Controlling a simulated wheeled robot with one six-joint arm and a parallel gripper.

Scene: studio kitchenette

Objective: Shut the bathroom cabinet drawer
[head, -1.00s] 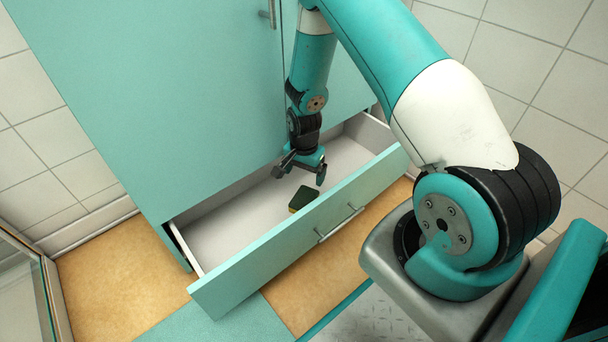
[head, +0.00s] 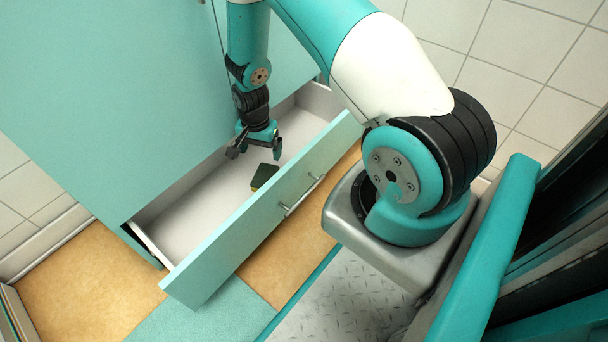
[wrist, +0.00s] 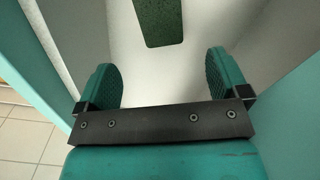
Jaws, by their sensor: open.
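The bathroom cabinet drawer (head: 215,238) is pulled well out at the bottom of the teal cabinet (head: 110,100). Its front panel has a thin metal handle (head: 303,195). A dark green and yellow sponge-like block (head: 264,177) lies on the white drawer floor; its green face also shows in the wrist view (wrist: 158,22). My gripper (head: 257,152) is open and empty, pointing down over the drawer, between the cabinet face and the drawer front, close to the block. In the wrist view my two teal fingers (wrist: 170,80) are spread apart. I cannot tell whether they touch the drawer.
Tan floor (head: 85,285) and a teal mat (head: 205,318) lie in front of and beside the drawer. White tiled walls (head: 520,50) stand at the right and left. My own base is close to the drawer front on the right.

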